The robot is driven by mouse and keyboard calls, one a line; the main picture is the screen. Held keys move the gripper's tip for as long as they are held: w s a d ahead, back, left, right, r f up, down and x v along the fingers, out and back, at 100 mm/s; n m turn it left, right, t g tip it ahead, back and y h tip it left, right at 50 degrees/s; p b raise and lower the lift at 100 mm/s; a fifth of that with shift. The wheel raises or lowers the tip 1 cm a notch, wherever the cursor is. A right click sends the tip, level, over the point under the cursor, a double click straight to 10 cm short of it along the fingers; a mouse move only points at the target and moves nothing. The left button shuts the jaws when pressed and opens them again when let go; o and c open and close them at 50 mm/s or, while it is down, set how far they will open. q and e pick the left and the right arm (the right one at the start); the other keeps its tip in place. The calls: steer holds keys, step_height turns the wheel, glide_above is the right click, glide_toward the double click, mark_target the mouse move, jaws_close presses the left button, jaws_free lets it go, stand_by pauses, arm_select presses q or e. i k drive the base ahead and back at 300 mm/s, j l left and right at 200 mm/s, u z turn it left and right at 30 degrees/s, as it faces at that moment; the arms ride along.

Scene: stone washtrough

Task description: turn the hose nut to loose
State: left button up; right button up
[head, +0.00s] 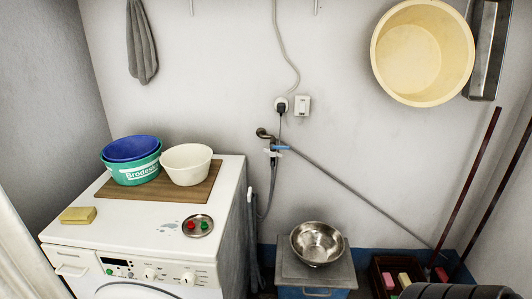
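A small pale fitting (271,153), which looks like the hose nut, is just under the tap. It is too small to tell how tight it is. A grey hose (271,185) hangs down from there behind the machine's right side.
A white washing machine (110,235) stands at left with basins, a yellow sponge (78,215) and a small round dish (197,226) on top. A metal bowl (317,243) sits on a low grey-topped box (290,272). A crate (379,275) and long poles (470,175) stand at right. The wall around the tap is mostly clear.

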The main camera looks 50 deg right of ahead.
mark_target(271, 154)
steer(key=z, duration=1.55)
